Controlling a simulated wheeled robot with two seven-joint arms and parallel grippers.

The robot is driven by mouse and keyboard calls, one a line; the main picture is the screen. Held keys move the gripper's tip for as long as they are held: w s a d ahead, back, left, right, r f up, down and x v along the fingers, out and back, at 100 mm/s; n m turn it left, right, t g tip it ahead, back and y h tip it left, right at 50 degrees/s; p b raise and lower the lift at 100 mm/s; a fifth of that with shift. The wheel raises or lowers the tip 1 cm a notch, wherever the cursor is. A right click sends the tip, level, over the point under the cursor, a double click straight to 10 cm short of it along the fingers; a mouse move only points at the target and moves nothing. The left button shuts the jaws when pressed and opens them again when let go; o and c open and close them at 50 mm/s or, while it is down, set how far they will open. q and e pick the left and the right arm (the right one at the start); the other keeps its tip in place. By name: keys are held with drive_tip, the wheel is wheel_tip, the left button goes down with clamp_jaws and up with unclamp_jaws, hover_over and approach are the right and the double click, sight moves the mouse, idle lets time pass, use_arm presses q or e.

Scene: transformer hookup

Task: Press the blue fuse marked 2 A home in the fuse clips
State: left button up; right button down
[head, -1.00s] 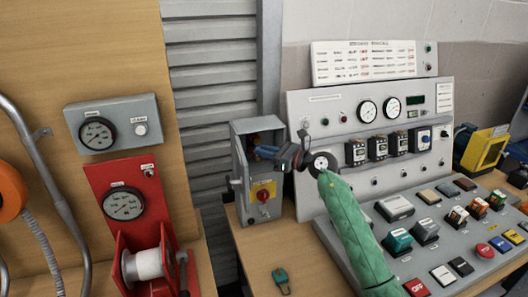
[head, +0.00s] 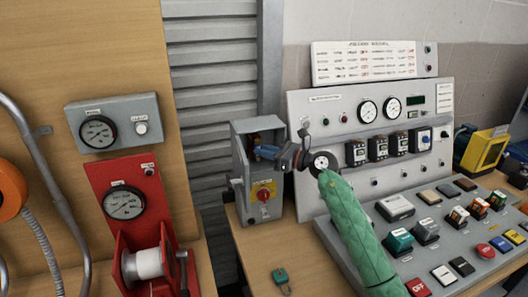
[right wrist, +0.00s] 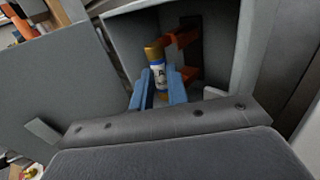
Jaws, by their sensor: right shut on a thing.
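My right gripper (head: 258,152) reaches from the right into the open grey fuse box (head: 240,186). In the right wrist view its two blue fingers (right wrist: 158,88) are shut on the sides of the fuse (right wrist: 158,75). The fuse has a brass top cap and a white and blue label; its lower end is hidden between the fingers. Copper-orange fuse clips (right wrist: 187,38) stand behind and to the right of it, one high and one low. The top cap is close to the upper clip; I cannot tell whether it is seated. My left gripper is not in view.
The box's walls stand close around the fingers. A red rotary switch on a yellow plate (head: 264,191) is on the box front. A green padlock-like tag (head: 281,277) lies on the bench below. The control console (head: 375,115) stands to the right.

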drive_tip(key=shift+w+a+r, duration=0.15)
drive_tip(key=shift+w, duration=0.25)
idle(0.3)
drive_tip(key=shift+s+a+f+b, duration=0.1)
drive_tip(key=shift+s+f+b, duration=0.1)
drive_tip(key=shift+b, duration=0.15)
drive_tip(key=shift+f+b, duration=0.35)
drive_tip(key=shift+f, duration=0.25)
idle(0.6)
drive_tip(key=shift+b, duration=0.3)
drive_tip(key=shift+d+r, duration=0.15)
drive_tip(key=shift+d, duration=0.05)
